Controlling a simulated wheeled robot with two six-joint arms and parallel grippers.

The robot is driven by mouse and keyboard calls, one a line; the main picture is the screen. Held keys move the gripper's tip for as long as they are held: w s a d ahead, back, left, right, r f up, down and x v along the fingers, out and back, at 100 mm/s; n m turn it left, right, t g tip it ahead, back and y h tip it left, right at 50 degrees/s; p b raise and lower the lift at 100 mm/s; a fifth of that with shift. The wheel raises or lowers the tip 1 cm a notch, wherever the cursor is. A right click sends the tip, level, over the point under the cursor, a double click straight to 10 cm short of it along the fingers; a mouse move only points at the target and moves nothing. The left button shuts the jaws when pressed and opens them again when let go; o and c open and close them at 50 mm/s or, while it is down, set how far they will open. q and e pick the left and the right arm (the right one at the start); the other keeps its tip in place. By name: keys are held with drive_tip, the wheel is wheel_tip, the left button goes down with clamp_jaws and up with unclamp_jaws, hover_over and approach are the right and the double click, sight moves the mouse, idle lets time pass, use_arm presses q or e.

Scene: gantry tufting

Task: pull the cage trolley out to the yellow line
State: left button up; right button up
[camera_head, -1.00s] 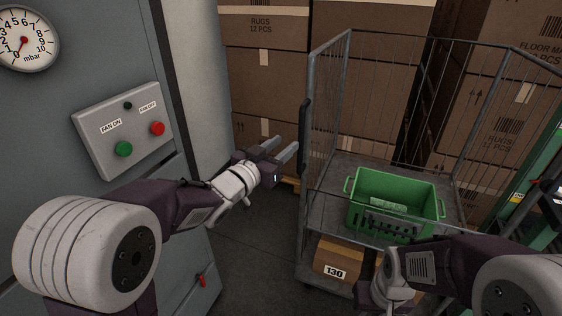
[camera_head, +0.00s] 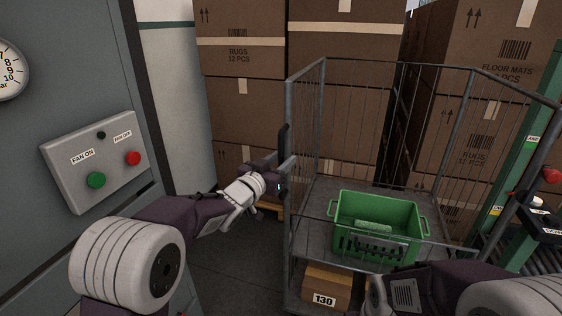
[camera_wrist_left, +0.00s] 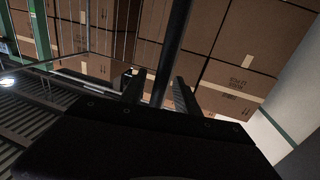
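The cage trolley (camera_head: 288,215) is a grey wire-mesh cage standing right of centre. A black upright handle (camera_head: 283,143) is on its near left post. My left gripper (camera_head: 284,172) is at this handle, just below its middle. In the left wrist view, a dark upright bar (camera_wrist_left: 174,45) runs between the two fingers of the gripper, with gaps on both sides, so the gripper looks open around it. My right arm comes in at the lower right, in front of the trolley; its gripper is out of view. No yellow line shows.
A green crate (camera_head: 345,213) sits on the trolley's deck, and a carton marked 130 (camera_head: 326,283) is below. Stacked cartons (camera_head: 240,60) stand behind. A control panel (camera_head: 72,160) is at left. A green-framed machine (camera_head: 510,200) is close on the right. Dark floor shows left of the trolley.

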use_arm(q)
drive_tip(key=shift+c, duration=0.4)
clamp_jaws()
idle(0.9)
